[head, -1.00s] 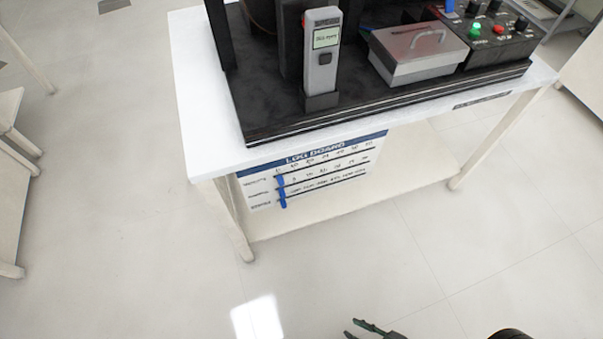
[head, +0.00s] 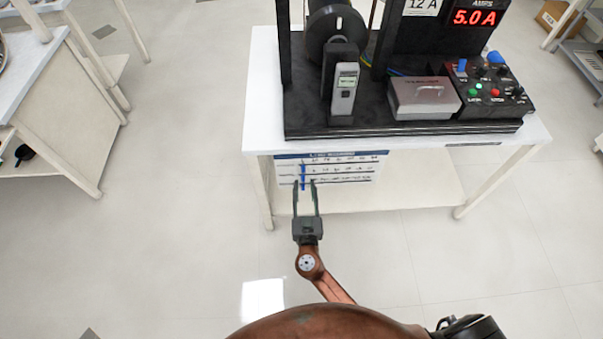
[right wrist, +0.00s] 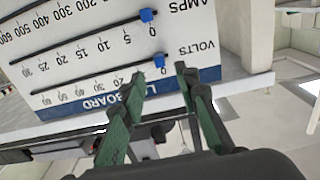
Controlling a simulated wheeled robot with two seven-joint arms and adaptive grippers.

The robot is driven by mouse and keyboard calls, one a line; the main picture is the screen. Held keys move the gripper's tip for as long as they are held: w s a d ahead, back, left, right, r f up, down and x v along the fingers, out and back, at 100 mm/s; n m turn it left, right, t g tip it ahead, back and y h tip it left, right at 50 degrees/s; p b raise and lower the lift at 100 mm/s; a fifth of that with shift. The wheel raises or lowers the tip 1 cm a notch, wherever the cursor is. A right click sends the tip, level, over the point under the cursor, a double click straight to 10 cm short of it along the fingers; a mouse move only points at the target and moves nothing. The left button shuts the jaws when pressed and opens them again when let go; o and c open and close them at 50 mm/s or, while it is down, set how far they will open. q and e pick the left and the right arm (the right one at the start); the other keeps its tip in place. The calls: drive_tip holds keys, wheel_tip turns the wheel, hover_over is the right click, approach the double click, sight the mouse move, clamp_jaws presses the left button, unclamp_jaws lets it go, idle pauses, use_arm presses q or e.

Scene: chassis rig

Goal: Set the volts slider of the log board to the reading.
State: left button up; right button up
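The log board (head: 345,178) hangs under the front of the white table. In the right wrist view the log board (right wrist: 60,103) is upside down; the blue volts slider (right wrist: 159,61) sits at 0 on the row nearest the title. The blue amps slider (right wrist: 147,15) is also at 0. My right gripper (head: 305,184) is open; in the right wrist view the volts slider shows between and just beyond its fingertips (right wrist: 159,70). I cannot tell whether they touch. The grey handheld meter (head: 345,90) stands on the black base, its screen too small to read. My left gripper is out of view.
A red display (head: 474,18) reads 5.0 A. A metal box (head: 424,100) and a control panel (head: 488,90) with knobs and lit buttons stand right of the meter. The table's front edge (head: 400,145) is just above the board. The floor before it is clear.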

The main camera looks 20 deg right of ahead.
sight(303, 172)
drive_tip(key=x, duration=0.6)
drive_tip(key=shift+w+f, duration=0.15)
drive_tip(key=shift+w, duration=0.05)
drive_tip(key=shift+c, duration=0.6)
clamp_jaws()
